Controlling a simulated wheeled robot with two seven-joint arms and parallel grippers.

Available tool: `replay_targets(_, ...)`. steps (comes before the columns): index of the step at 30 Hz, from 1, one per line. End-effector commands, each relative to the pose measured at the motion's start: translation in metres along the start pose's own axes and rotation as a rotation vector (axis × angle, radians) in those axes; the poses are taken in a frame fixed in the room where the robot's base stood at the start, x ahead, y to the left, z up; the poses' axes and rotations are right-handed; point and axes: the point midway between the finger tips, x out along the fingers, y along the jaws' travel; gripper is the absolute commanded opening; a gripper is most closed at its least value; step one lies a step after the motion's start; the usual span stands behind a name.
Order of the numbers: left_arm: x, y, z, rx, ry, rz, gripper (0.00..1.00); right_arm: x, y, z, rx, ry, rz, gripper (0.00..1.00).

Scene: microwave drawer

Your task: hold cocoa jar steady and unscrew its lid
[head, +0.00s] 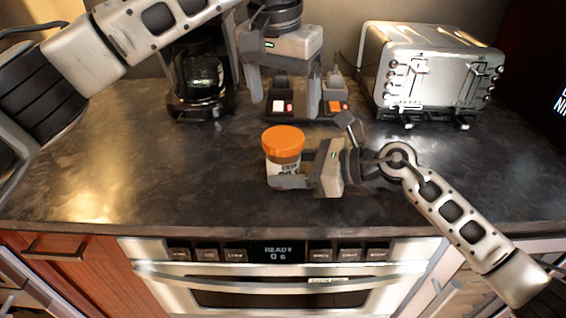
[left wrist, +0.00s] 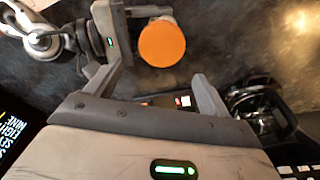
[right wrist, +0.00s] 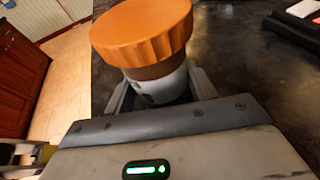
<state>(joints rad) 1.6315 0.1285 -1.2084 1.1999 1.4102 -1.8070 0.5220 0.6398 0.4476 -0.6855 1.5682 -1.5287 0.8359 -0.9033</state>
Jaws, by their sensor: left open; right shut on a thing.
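The cocoa jar (head: 283,168) stands upright on the dark counter, with a ribbed orange lid (head: 285,139) on top. My right gripper (head: 287,180) is shut around the jar's body below the lid, coming from the right. The right wrist view shows the pale jar body (right wrist: 160,88) between its fingers, under the lid (right wrist: 142,32). My left gripper (head: 284,106) hangs fingers down behind and above the jar, open and empty. In the left wrist view the lid (left wrist: 162,44) lies beyond the open fingers, apart from them. The jar's label is partly hidden by the right gripper.
A coffee maker (head: 200,78) stands at the back left and a silver toaster (head: 425,75) at the back right. A dark base with red and white switches (head: 335,107) sits behind the left gripper. The microwave drawer (head: 285,285) is below the counter's front edge. The counter left of the jar is clear.

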Motion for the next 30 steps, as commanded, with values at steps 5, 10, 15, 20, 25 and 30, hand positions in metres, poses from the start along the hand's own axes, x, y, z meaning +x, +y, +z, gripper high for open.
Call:
replay_targets(5, 0.018, 0.0, 0.003, 0.006, -0.003, 0.0, 0.81, 0.0, 0.001, -0.001, 0.001, 0.002, 0.002, 0.14)
replay_targets(10, 0.041, 0.0, 0.007, 0.002, -0.004, 0.0, 0.81, 0.0, 0.001, -0.001, 0.001, 0.002, 0.002, 0.14)
replay_targets(15, 0.061, 0.001, 0.01, 0.003, -0.004, 0.003, 0.81, 0.0, 0.0, -0.001, 0.001, 0.002, 0.001, 0.14)
replay_targets(20, 0.07, 0.0, 0.011, 0.002, -0.002, 0.001, 0.81, 0.0, 0.0, -0.001, 0.001, 0.002, 0.001, 0.14)
replay_targets(25, 0.073, 0.0, 0.011, 0.002, -0.001, 0.001, 0.81, 0.0, 0.0, -0.001, 0.001, 0.002, 0.001, 0.14)
replay_targets(30, 0.072, 0.0, 0.011, 0.002, -0.001, 0.0, 0.81, 0.0, 0.0, -0.001, 0.001, 0.002, 0.001, 0.14)
